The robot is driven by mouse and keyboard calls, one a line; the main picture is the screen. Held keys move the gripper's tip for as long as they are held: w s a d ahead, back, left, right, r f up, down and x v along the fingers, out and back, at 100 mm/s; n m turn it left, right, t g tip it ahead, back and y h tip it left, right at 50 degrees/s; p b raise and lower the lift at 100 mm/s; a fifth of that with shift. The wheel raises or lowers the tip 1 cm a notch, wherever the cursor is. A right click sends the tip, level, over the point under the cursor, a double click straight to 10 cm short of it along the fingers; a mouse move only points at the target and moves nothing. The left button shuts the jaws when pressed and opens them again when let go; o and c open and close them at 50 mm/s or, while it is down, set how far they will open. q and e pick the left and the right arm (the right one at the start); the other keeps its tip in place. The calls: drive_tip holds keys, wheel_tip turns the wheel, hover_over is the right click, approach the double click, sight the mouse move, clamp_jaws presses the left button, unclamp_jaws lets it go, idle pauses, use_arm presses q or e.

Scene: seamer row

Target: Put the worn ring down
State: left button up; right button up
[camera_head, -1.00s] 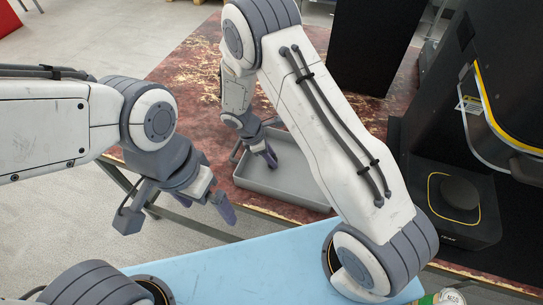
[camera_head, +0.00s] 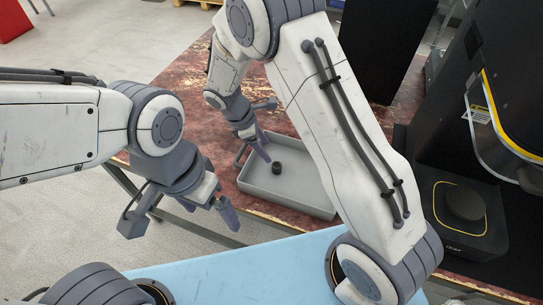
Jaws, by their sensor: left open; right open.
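The worn ring (camera_head: 277,168) looks like a small dark cylinder and rests on the floor of a shallow grey tray (camera_head: 305,198). My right gripper (camera_head: 262,150) is open at the tray's left side, just up and left of the ring and apart from it. My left gripper (camera_head: 208,210) is open and empty, off to the left of the tray, over the table's front edge. Part of the tray's right side is hidden behind my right arm.
The tray stands on a worn reddish table (camera_head: 185,90). A light blue surface (camera_head: 240,262) lies in front. A black machine with a round knob (camera_head: 465,201) stands at the right, and a tall black panel (camera_head: 375,45) at the back.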

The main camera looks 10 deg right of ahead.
drive_tip(key=s+a+r+m+y, duration=0.3)
drive_tip(key=s+a+r+m, duration=0.15)
drive_tip(key=s+r, duration=0.75)
drive_tip(key=s+r+m+y, duration=0.1)
drive_tip(key=s+r+m, duration=0.1)
drive_tip(key=s, duration=0.4)
drive_tip(key=s+r+m+y, duration=0.1)
drive_tip(key=s+r+m, duration=0.1)
drive_tip(key=s, duration=0.4)
drive_tip(key=shift+s+r+m+t+y, duration=0.25)
drive_tip(key=shift+s+m+t+y, duration=0.05)
drive_tip(key=shift+m, duration=0.15)
drive_tip(key=shift+a, duration=0.25)
